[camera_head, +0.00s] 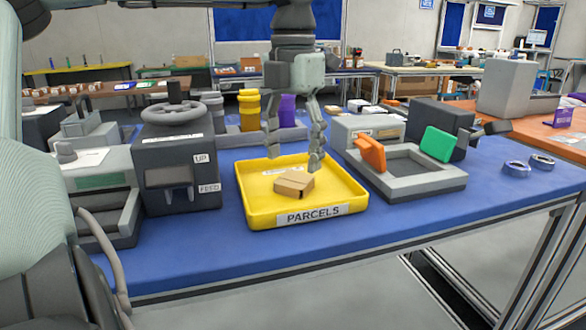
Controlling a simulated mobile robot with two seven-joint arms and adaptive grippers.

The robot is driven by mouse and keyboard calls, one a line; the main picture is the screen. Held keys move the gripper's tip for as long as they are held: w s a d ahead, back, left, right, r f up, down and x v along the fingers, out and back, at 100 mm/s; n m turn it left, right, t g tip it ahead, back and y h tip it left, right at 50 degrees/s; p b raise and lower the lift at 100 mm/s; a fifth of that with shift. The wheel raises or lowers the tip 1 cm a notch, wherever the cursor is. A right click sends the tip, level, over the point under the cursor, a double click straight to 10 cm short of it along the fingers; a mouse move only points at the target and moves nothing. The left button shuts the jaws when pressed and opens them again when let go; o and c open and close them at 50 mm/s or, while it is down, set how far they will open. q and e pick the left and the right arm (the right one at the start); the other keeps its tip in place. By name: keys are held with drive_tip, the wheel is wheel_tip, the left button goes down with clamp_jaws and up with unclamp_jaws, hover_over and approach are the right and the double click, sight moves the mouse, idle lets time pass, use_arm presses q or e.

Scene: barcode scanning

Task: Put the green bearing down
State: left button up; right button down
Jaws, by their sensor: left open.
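My left gripper (294,157) hangs from the top of the view with its fingers pointing down. It is open, its fingers spread apart with nothing visible between them. It is in front of or above the yellow tray (339,210) labelled PARCELS. A small cardboard box (294,184) lies in the tray, below the gripper and apart from it. I cannot make out a green bearing. My right gripper is not in view.
A dark press with a handwheel (173,113) stands left of the tray. A grey machine with orange and green flaps (439,144) stands to the right. Yellow and purple containers (249,108) stand behind. The blue table's front strip (420,222) is clear.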

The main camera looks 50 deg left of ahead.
sight(293, 181)
use_arm(q)
wheel_tip(293, 181, up, 8)
idle(0.8)
